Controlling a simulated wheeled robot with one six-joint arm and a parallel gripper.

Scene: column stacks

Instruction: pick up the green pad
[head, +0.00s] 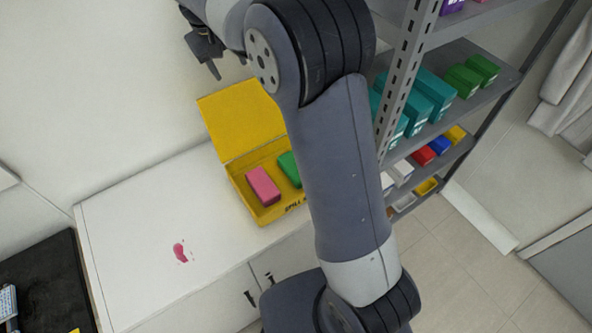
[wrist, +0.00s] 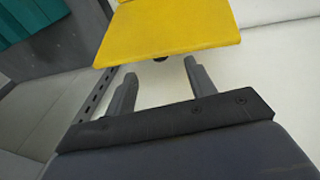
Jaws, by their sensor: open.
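The green pad (head: 289,168) lies in an open yellow box (head: 239,187) on the white counter, and my arm hides part of it. A pink pad (head: 263,186) lies to its left in the same box. The box's lid (head: 243,118) stands open at the back. My gripper (head: 215,72) is in the air above and behind the lid in the head view. In the wrist view my gripper (wrist: 158,82) is open and empty, with the yellow lid (wrist: 170,30) beyond its fingertips. The green pad is not seen in the wrist view.
The white counter (head: 150,225) is clear left of the box except for a pink-red smear (head: 181,252). A metal shelf rack (head: 440,130) with teal, green and other coloured boxes stands right of my arm.

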